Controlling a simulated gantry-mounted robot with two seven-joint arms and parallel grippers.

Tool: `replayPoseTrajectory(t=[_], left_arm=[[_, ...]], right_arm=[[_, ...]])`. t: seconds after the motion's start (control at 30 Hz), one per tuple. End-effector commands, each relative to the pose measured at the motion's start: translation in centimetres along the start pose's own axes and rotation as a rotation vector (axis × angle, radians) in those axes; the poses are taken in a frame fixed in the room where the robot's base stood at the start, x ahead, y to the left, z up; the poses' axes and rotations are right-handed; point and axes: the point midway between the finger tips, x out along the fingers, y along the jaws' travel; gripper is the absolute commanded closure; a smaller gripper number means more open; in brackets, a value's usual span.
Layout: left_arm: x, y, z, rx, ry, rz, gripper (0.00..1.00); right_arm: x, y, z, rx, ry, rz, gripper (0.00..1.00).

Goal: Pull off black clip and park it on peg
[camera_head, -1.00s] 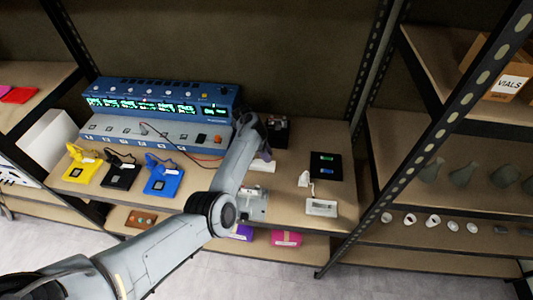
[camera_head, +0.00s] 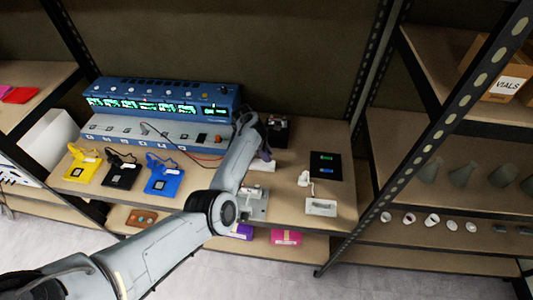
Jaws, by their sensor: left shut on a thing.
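My left arm reaches in from the lower left over the bench. My left gripper (camera_head: 265,154) points down just in front of the black box with a red-orange spot on top (camera_head: 278,132). It is shut on a small dark thing, taken as the black clip; its shape is too small and shaded to make out. A low white block (camera_head: 262,166) lies just below the gripper. I cannot pick out the peg. A red lead (camera_head: 207,157) runs from the blue instrument toward the gripper area, partly hidden by my arm. My right gripper is not in view.
The blue instrument (camera_head: 160,95) with lit green displays stands at the back. Yellow (camera_head: 82,170), black (camera_head: 121,174) and blue (camera_head: 162,181) devices sit front left. A black panel (camera_head: 326,166) and a white device (camera_head: 321,207) lie to the right. Shelf posts flank the bench.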

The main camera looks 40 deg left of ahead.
Motion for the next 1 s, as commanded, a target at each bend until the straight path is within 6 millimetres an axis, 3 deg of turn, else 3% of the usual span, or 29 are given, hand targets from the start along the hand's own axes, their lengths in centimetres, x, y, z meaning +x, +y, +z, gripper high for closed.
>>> replayPoseTrajectory(t=[1.0], left_arm=[[0.01,0.02,-0.02,0.0,0.0,0.0,1.0]], right_arm=[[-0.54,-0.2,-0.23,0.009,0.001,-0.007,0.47]])
